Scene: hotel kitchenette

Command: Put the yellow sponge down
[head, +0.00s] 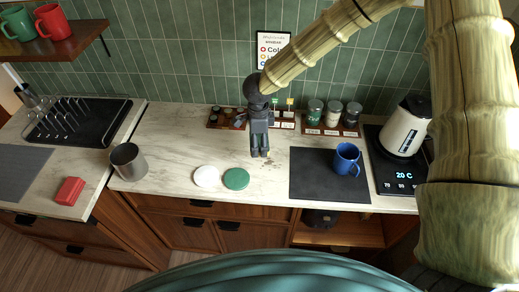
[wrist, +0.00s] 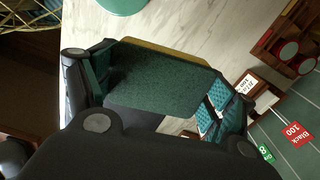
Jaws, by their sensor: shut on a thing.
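My gripper (head: 260,152) hangs over the middle of the counter in the head view, fingers pointing down. In the wrist view, my gripper (wrist: 158,92) is shut on the yellow sponge (wrist: 165,78). The sponge's dark green scouring face is toward the camera, and a thin yellow edge shows along its top. The fingers press on its left and right ends. I cannot make the sponge out in the head view. Whether it touches the counter (head: 165,165) is not clear.
A white disc (head: 206,176) and a green disc (head: 236,179) lie in front of my gripper. A dark mat (head: 310,180) with a blue mug (head: 346,158) is right. A metal cup (head: 128,160) and red block (head: 70,191) are left. Spice jars (head: 333,114) stand behind.

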